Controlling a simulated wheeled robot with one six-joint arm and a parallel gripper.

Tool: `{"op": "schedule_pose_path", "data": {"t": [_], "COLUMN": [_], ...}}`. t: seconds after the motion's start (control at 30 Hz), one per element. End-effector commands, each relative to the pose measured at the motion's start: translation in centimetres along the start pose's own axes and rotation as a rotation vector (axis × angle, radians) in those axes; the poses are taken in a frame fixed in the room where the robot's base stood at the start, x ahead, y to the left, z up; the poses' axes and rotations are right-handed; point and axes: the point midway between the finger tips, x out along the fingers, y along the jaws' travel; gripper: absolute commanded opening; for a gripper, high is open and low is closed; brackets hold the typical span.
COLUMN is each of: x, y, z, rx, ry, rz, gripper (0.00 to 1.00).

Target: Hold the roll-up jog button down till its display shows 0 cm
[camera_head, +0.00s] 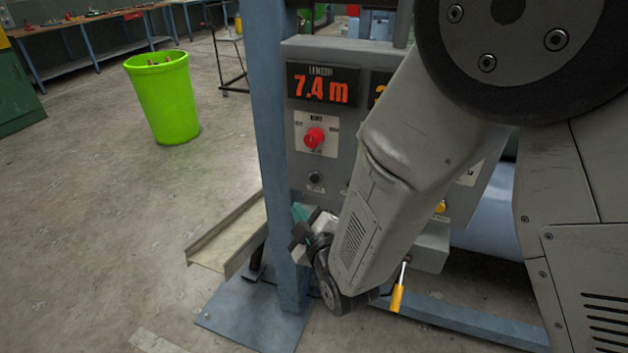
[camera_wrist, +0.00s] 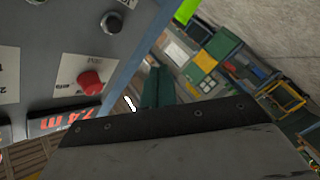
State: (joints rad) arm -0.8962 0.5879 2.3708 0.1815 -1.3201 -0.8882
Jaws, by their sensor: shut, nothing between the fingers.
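The grey control panel (camera_head: 335,56) stands on a blue post frame. Its left display (camera_head: 324,86) reads 7.4 m in orange. A second display (camera_head: 378,92) is mostly hidden behind my arm, so its reading cannot be told. A red knob (camera_head: 314,138) sits below the left display, with a black button (camera_head: 315,178) under it. That button also shows in the wrist view (camera_wrist: 112,22); which button is the roll-up jog cannot be read. My gripper (camera_head: 300,213), with green fingers, is shut and empty, low beside the blue post. Its fingers show in the wrist view (camera_wrist: 157,88), apart from the buttons.
The blue post (camera_head: 270,130) stands close to my gripper. A metal channel (camera_head: 225,240) sticks out to its left, and a yellow-handled crank (camera_head: 398,297) is at lower right. A green bin (camera_head: 163,100) stands farther back left. The floor at left is largely clear.

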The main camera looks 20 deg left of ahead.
Motion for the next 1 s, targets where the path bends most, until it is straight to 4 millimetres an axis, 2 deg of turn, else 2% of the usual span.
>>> {"op": "schedule_pose_path", "data": {"t": [0.5, 1.0], "x": [4.7, 5.4], "y": [3.4, 4.0], "z": [3.4, 4.0], "rx": [0.001, 0.001], "ry": [-0.002, -0.001], "rz": [0.001, 0.0], "gripper": [0.0, 0.0]}}
